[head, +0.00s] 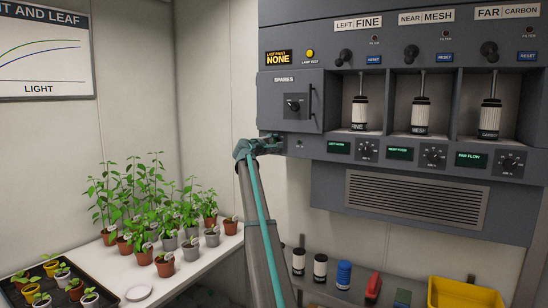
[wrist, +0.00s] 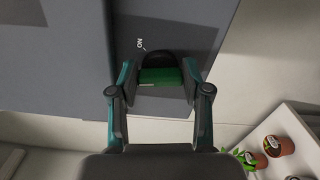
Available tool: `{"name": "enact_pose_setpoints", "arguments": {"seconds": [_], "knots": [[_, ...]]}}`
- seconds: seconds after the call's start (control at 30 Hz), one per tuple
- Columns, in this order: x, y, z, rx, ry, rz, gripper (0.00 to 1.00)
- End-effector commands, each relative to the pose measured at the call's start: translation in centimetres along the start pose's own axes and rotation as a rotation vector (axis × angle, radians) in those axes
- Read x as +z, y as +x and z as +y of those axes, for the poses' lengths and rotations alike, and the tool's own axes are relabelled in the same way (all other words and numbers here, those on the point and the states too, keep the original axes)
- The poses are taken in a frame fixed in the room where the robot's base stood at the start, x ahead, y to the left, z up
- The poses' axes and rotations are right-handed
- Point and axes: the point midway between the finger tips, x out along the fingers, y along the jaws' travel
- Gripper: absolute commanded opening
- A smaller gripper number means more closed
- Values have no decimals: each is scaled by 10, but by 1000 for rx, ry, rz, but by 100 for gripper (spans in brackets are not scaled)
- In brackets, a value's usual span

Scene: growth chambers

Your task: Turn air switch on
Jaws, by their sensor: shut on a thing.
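The air switch (wrist: 159,75) is a rounded black part with a green face, on the grey cabinet side. A white "ON" label with a short line stands at its upper left in the wrist view. My gripper (wrist: 160,88) is shut on the switch, with one finger at each side of it. In the head view my gripper (head: 268,146) is at the lower left corner of the grey cabinet (head: 285,62), and the switch itself is hidden behind it there.
A spares door (head: 294,103) with a handle is just above my gripper. Filter bays with three canisters (head: 420,115) are to the right. Potted seedlings (head: 165,262) crowd the white bench at left. A yellow bin (head: 465,294) and several canisters stand below.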

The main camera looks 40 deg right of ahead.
Motion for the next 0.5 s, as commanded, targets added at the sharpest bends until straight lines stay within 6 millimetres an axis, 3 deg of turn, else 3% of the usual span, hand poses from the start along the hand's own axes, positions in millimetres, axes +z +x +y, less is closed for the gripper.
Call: {"name": "enact_pose_setpoints", "arguments": {"seconds": [0.03,0.5], "knots": [[-2,1,-9,0,45,-1,13],[-2,1,-9,-1,493,-1,13]]}}
